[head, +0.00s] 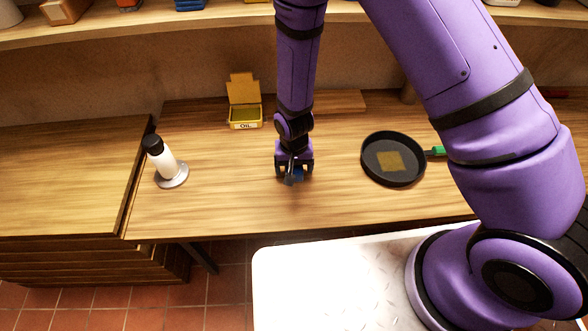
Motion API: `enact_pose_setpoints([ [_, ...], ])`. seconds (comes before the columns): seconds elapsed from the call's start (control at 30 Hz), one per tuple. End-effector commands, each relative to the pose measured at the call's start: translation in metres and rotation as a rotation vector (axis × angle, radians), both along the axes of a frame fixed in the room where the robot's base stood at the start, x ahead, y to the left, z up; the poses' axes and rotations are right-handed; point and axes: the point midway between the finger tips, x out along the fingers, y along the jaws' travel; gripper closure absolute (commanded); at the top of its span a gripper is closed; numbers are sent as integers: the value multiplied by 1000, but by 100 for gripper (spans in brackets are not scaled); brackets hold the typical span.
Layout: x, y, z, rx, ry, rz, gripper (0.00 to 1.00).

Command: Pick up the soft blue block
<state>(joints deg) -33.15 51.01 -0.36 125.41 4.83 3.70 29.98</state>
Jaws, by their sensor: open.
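The soft blue block (298,174) is on the wooden counter (230,205) near the middle of the head view. Only a small part of it shows; my gripper hides the rest. My gripper (294,177) points down over the block, with its two dark fingers apart, one to each side. I cannot tell from this view whether the fingers touch the block.
A white bottle with a black cap (164,161) stands on a round base at the left. A yellow open box (245,112) stands behind my gripper. A black pan (369,171) with a green handle is at the right. Counter between them is clear.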

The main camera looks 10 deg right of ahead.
Motion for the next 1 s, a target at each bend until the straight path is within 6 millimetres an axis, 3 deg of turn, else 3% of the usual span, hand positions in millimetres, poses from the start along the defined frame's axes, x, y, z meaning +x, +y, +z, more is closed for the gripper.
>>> enact_pose_setpoints([
  [0.17,1,0,-15,0,-1,-2,17],
  [0.43,1,0,-17,1,-2,-2,17],
  [0.67,1,0,-17,1,-2,-2,68],
  [0.77,1,0,-17,1,-2,-2,74],
  [1.0,2,-1,-16,1,-2,-2,74],
])
